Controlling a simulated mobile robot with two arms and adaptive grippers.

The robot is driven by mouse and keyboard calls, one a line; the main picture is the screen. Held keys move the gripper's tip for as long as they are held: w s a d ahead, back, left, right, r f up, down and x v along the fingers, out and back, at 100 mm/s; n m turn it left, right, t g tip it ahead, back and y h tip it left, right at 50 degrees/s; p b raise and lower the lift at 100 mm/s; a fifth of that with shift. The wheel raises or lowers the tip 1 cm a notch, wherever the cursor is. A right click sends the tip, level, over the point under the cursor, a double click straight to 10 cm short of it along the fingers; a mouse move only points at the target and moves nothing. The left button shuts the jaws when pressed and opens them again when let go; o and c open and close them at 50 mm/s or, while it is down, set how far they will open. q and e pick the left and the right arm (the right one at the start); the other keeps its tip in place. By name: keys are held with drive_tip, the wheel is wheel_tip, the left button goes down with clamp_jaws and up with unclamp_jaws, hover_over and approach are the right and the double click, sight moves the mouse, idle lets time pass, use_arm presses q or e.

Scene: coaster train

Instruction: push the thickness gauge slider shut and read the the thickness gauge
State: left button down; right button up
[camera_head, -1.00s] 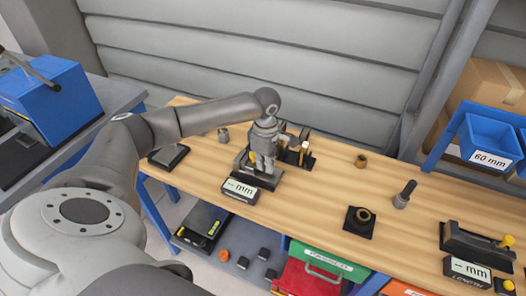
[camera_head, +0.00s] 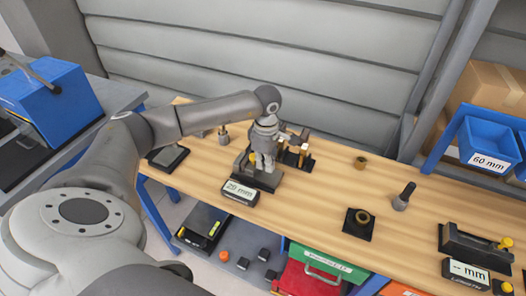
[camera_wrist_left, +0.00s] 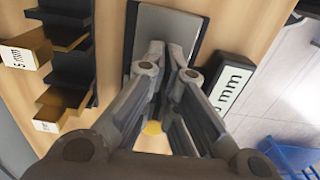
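The thickness gauge (camera_head: 268,183) has a dark base and stands near the back left of the wooden bench. Its display (camera_head: 240,191) appears to read 20 mm. In the left wrist view the display (camera_wrist_left: 231,85) is partly cut off, beside the grey gauge plate (camera_wrist_left: 143,35). My left gripper (camera_head: 264,170) is low over the gauge and hides most of its slider. In the wrist view its fingertips (camera_wrist_left: 167,52) are close together over the plate, with nothing visibly held. A yellow part (camera_wrist_left: 152,128) shows between the fingers. My right gripper is out of view.
A black rack with brass pieces (camera_head: 302,151) stands right beside the gauge; labelled brass blocks (camera_wrist_left: 25,55) show in the wrist view. A flat dark plate (camera_head: 168,158) lies to the left. The length gauge (camera_head: 478,245) is at the right. Bench between holds a ring fixture (camera_head: 359,223).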

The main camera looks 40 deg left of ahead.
use_arm(q)
wheel_tip(320, 180, up, 3)
drive_tip(key=shift+d+r+p, duration=0.1)
drive_tip(key=shift+r+p, duration=0.1)
drive_tip(key=shift+p, duration=0.5)
drive_tip(key=shift+d+r+p, duration=0.35)
drive_tip(key=shift+d+r, duration=0.05)
drive_tip(key=shift+r, duration=0.25)
wheel_tip(320, 180, up, 12)
drive_tip(key=shift+d, duration=0.1)
